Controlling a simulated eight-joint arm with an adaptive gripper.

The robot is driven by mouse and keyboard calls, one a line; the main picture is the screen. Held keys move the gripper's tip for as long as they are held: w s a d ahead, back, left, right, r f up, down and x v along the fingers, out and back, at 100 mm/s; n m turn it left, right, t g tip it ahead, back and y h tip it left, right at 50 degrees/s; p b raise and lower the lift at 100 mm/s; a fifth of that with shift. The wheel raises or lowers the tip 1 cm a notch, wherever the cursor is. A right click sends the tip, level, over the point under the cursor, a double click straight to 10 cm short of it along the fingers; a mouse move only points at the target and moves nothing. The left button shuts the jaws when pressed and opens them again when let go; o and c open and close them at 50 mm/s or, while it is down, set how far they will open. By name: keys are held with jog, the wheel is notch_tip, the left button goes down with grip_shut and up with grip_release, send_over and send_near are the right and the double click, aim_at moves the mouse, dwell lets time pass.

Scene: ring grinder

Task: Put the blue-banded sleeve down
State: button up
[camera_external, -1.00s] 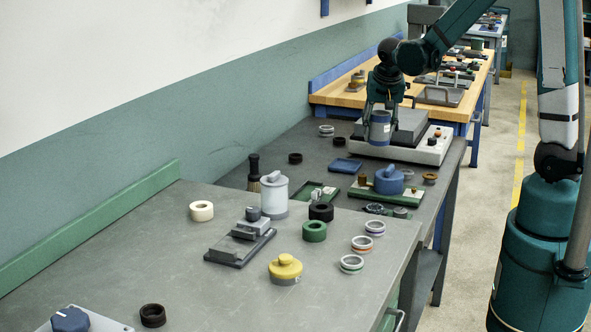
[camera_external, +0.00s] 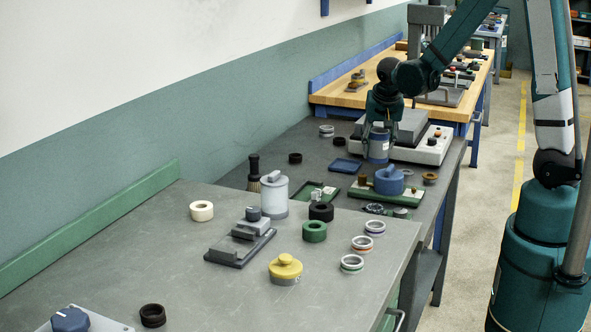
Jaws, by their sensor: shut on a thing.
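The blue-banded sleeve (camera_external: 379,146) is a grey-blue upright cylinder on the far part of the dark bench. My gripper (camera_external: 381,132) points down from above and is shut on the sleeve near its top. The sleeve's lower end is close to the dark bench top, in front of a grey and white machine. I cannot tell whether it touches the surface. The gripper fingers are small and partly merge with the sleeve in this view.
The grey and white machine (camera_external: 411,146) stands right behind the sleeve. A blue tray (camera_external: 346,165) lies to the left. A blue lidded part (camera_external: 389,180) sits on a green board in front. The near grey bench (camera_external: 170,260) holds several rings.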

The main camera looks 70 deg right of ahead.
aim_at(377, 159)
jog(key=shift+f, duration=0.1)
jog(key=shift+f+b, duration=0.6)
jog(key=shift+f, duration=1.4)
jog(key=shift+f, duration=0.1)
jog(key=o, duration=0.9)
jog(key=shift+p+v, duration=1.7)
jog(key=shift+v, duration=4.45)
jog(key=shift+w, duration=0.1)
